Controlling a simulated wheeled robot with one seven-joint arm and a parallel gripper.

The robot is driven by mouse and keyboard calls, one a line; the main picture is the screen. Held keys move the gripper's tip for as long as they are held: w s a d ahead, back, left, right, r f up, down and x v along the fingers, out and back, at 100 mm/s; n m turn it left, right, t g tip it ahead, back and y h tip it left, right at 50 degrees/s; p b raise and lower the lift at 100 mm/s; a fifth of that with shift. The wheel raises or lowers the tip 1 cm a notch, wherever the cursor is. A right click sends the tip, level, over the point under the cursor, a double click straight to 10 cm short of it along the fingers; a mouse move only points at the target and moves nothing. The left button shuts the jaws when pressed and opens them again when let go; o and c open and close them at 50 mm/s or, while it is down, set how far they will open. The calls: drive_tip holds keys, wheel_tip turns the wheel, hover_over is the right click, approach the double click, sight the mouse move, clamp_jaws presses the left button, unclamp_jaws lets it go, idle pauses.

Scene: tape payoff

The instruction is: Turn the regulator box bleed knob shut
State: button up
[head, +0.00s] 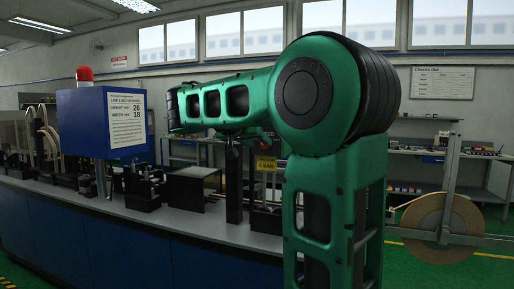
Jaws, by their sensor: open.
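My green arm fills the middle and right of the head view, and its forearm reaches left across the workbench. I cannot make out my gripper; the far end of the arm hides behind the forearm. A small dark shape hangs just below the forearm, and I cannot tell what it is. A yellow label (265,163) stands over the bench beside dark posts. I cannot pick out the regulator box or its bleed knob for certain; my arm covers part of that area.
A long bench (150,215) with a grey top and blue front carries several dark fixtures. A blue box (82,122) with a red lamp (84,74) and a notice (125,118) stands on it at left. A tape reel (440,226) hangs on a metal frame at right.

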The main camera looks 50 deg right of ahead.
sight(263, 145)
drive_tip(key=shift+x, duration=1.75)
